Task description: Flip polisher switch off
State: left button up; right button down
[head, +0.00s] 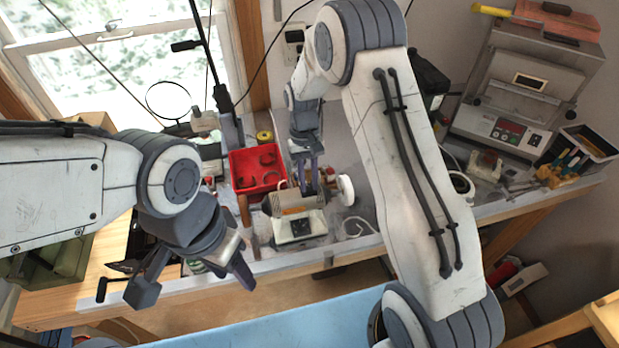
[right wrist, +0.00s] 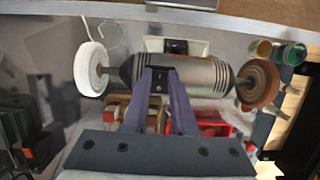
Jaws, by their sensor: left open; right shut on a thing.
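The polisher (head: 290,208) stands on the bench in the head view, with a white wheel on its right. In the right wrist view its grey ribbed motor body (right wrist: 205,72) has a white wheel on the left and a brown wheel on the right. A black switch (right wrist: 176,46) sits on its pale base; the base front also shows a dark switch spot (head: 300,228). My right gripper (head: 308,180) is shut, with its fingertips at the motor body (right wrist: 160,76); the exact part gripped is hidden. My left gripper (head: 193,282) is open and empty, left of the polisher near the bench's front edge.
A red bin (head: 256,170) stands behind the polisher to the left. A magnifier (head: 168,100) and lamp arm rise near the window. At the right are a metal machine (head: 506,128) and a tool box (head: 592,142). A blue surface (head: 290,325) lies in front, below the bench.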

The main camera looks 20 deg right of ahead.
jog(key=shift+w, duration=0.1)
jog(key=c, duration=0.7)
grip_release()
jog(key=b+v, duration=0.3)
jog(key=v, duration=0.7)
jog(key=shift+r, duration=0.25)
jog(key=shift+a+b, duration=0.1)
jog(key=shift+b, duration=0.2)
jog(key=s+a+n+t+b, duration=0.1)
jog(key=s+a+n+b, duration=0.1)
jog(key=s+a, duration=0.45)
jog(key=s+a+n+t+b, duration=0.1)
jog(key=s+a+n+b, duration=0.15)
jog(key=s, duration=0.65)
jog(key=s+f+n+b, duration=0.1)
jog(key=s, duration=0.4)
jog(key=s+f+b, duration=0.1)
jog(key=s+f, duration=0.1)
jog(key=s, duration=0.2)
jog(key=s+f+n+t+y, duration=0.1)
jog(key=s+f, duration=0.1)
jog(key=s, duration=0.3)
jog(key=shift+s+n+b, duration=0.35)
jog(key=shift+b, duration=0.05)
